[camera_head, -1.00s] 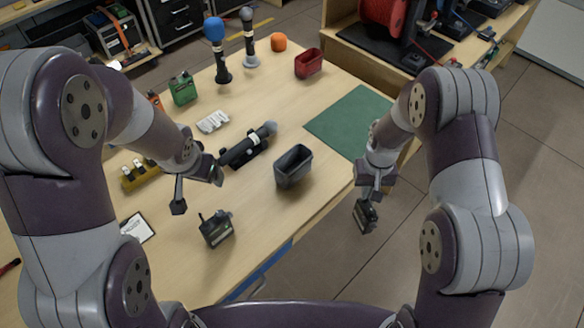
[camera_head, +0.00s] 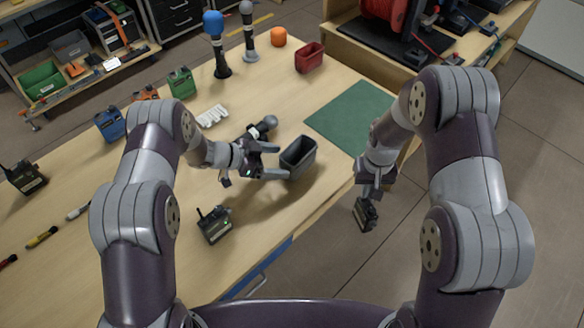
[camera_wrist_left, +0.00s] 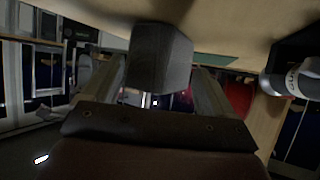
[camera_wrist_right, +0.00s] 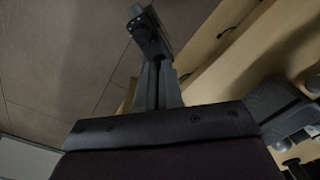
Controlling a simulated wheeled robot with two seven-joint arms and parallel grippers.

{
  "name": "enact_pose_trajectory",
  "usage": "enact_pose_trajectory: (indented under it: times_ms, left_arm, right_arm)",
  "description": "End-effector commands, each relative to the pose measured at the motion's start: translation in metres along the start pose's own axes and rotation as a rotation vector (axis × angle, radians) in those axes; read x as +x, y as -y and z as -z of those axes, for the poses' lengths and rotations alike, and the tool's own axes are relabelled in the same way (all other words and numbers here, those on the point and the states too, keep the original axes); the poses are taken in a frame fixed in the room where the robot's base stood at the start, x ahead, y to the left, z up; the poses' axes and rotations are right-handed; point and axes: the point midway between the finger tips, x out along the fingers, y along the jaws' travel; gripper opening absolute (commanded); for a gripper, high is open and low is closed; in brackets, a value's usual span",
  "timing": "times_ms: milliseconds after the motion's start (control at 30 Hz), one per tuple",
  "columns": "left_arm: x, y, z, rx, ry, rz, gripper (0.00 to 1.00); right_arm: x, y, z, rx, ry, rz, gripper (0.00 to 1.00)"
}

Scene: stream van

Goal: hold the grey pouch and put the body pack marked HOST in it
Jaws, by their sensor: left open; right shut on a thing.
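The grey pouch (camera_head: 299,157) stands upright and open-topped on the table; it also shows in the left wrist view (camera_wrist_left: 158,60). My left gripper (camera_head: 277,160) is open and level with the pouch, its fingertips at the pouch's near left side. In the left wrist view the pouch appears between the spread fingers, with no clear contact. My right gripper (camera_head: 370,192) is shut on a dark body pack (camera_head: 366,215), held in the air off the table's right edge; it also shows in the right wrist view (camera_wrist_right: 150,32). I cannot read its marking.
Another dark body pack (camera_head: 213,225) lies on the table near the front, and one more (camera_head: 25,177) at the far left. A dark microphone (camera_head: 262,128) lies behind my left gripper. A green mat (camera_head: 350,118), a red pouch (camera_head: 309,58) and standing microphones (camera_head: 217,45) are further back.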

Motion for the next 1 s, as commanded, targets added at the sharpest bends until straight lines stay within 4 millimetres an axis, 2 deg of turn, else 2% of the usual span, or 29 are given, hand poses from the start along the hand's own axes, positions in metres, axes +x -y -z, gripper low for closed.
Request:
enact_pose_trajectory:
  times_ms: [33,100,300,667,700,767,900,933,1000]
  left_arm:
    - [0.012,0.000,-0.005,0.002,0.000,-0.001,0.86]
    - [0.024,0.000,-0.004,0.001,0.000,-0.001,0.86]
    - [0.045,0.000,-0.002,0.001,0.001,0.001,0.86]
    - [0.049,0.001,0.001,-0.001,0.001,0.002,0.86]
    - [0.049,0.001,0.001,-0.001,0.001,0.002,0.73]
    - [0.049,0.001,0.001,0.000,0.001,0.002,0.55]
    - [0.049,0.001,0.001,0.000,0.001,0.002,0.08]
    - [0.049,0.001,0.001,0.000,0.001,0.002,0.01]
    - [0.049,0.001,0.001,0.000,0.001,0.002,0.00]
  right_arm:
    - [0.011,0.000,0.000,0.000,-0.001,0.000,0.00]
    - [0.016,0.000,0.000,0.000,-0.001,0.000,0.00]
    - [0.025,0.000,0.000,0.000,-0.001,0.000,0.00]
    - [0.025,0.000,0.000,0.000,-0.001,0.000,0.00]
    - [0.025,0.000,0.000,0.000,-0.001,0.000,0.00]
    - [0.025,0.000,0.000,0.000,-0.001,0.000,0.00]
    - [0.025,0.000,0.000,0.000,-0.001,0.000,0.00]
    - [0.025,0.000,0.000,0.000,-0.001,0.000,0.00]
    - [0.025,0.000,0.000,0.000,-0.001,0.000,0.00]
